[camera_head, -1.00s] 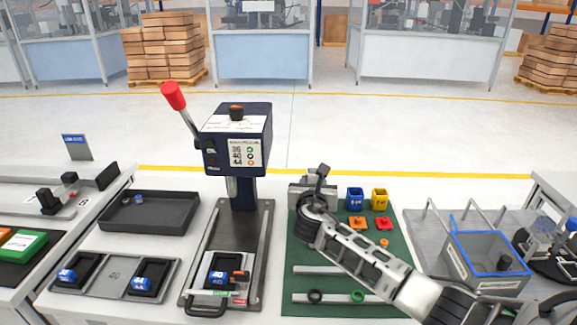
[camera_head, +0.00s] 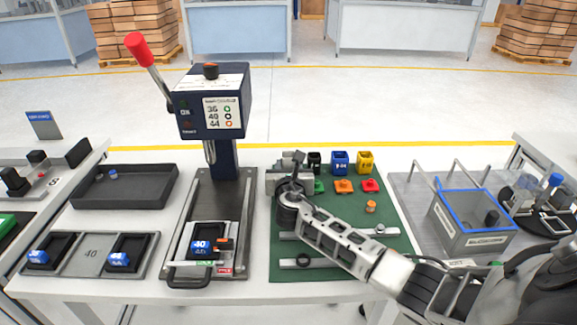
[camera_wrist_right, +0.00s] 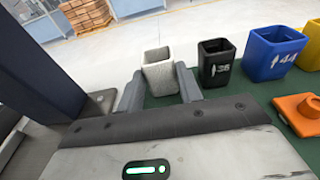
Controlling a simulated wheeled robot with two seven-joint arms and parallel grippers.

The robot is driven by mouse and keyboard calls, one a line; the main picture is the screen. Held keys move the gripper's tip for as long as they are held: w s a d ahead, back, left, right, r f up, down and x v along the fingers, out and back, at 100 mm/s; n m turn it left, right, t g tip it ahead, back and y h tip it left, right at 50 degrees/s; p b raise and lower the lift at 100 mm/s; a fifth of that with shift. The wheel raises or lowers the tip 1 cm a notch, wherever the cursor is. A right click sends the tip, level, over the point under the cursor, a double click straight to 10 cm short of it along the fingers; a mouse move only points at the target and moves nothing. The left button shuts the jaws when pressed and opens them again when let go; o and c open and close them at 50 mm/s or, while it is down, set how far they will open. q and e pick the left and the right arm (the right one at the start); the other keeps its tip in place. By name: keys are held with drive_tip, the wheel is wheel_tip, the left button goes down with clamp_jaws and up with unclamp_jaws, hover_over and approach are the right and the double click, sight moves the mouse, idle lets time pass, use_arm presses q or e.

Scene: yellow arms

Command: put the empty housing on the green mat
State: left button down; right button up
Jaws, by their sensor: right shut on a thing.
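My right gripper (camera_head: 290,182) is at the far left corner of the green mat (camera_head: 330,222). In the right wrist view its two fingers (camera_wrist_right: 158,88) are shut on a pale grey-white, open-topped housing (camera_wrist_right: 158,72). The housing stands about upright between the fingertips, left of a black bin marked 36 (camera_wrist_right: 215,62). In the head view my gripper hides the housing. I cannot tell whether its base touches the mat. My left gripper is in neither view.
A blue bin (camera_head: 340,162) and a yellow bin (camera_head: 365,162) stand right of the black one, with coloured parts in front. The press (camera_head: 212,105) stands close on the left. A grey crate with a blue rim (camera_head: 470,235) is at the right.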

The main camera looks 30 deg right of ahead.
sight(288, 155)
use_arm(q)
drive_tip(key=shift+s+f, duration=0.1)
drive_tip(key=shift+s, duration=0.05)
use_arm(e)
drive_tip(key=shift+f, duration=0.15)
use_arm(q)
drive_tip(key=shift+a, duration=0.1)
use_arm(e)
drive_tip(key=o, duration=1)
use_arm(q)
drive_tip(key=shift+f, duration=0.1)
use_arm(e)
drive_tip(key=shift+o, duration=0.2)
drive_tip(key=shift+r, duration=0.5)
drive_tip(key=r, duration=0.2)
drive_tip(key=r+p, duration=0.1)
drive_tip(key=shift+s+a, duration=0.2)
drive_tip(key=shift+s, duration=0.05)
use_arm(q)
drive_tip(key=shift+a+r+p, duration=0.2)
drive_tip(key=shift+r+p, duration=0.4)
drive_tip(key=shift+p, duration=0.05)
use_arm(e)
drive_tip(key=s+a+r, duration=0.7)
drive_tip(key=s+r, duration=0.2)
drive_tip(key=s, duration=0.2)
drive_tip(key=shift+s, duration=0.25)
